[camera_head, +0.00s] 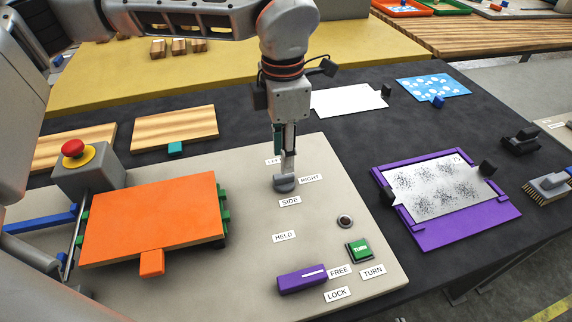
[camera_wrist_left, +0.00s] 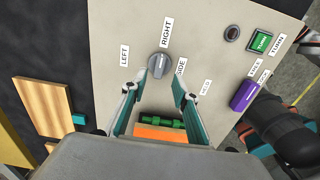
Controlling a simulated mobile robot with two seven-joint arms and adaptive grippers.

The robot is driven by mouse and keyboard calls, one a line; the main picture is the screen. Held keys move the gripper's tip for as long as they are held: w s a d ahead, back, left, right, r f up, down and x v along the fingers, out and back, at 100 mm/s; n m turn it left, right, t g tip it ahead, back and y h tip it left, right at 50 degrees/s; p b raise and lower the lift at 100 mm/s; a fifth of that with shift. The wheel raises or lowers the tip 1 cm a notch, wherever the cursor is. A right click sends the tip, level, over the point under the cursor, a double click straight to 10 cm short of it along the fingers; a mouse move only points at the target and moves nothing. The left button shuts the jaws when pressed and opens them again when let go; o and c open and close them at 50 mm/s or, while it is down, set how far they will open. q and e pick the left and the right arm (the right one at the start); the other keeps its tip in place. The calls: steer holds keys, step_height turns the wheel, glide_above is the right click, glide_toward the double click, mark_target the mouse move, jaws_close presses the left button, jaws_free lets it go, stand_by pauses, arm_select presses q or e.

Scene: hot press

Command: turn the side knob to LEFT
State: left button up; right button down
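The side knob (camera_head: 285,184) is a grey round dial on the beige panel, between the LEFT and RIGHT labels and above the SIDE label. In the left wrist view the knob (camera_wrist_left: 158,65) has its raised grip tilted toward the RIGHT label (camera_wrist_left: 167,32). The LEFT label (camera_wrist_left: 125,55) is partly hidden by my gripper in the head view. My left gripper (camera_head: 288,160) points down just above the knob. Its fingers (camera_wrist_left: 153,90) are apart with nothing between them; I cannot tell whether they touch the knob.
The orange press plate (camera_head: 155,220) and red stop button (camera_head: 73,148) are left of the knob. The purple lock slider (camera_head: 302,279) and green TURN button (camera_head: 359,250) are nearer the front right. A purple frame (camera_head: 450,235) with a speckled sheet lies to the right.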

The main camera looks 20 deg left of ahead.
mark_target(284, 180)
arm_select(q)
step_height(284, 180, down, 6)
steer(key=shift+r, duration=0.1)
steer(key=shift+c, duration=0.3)
jaws_close()
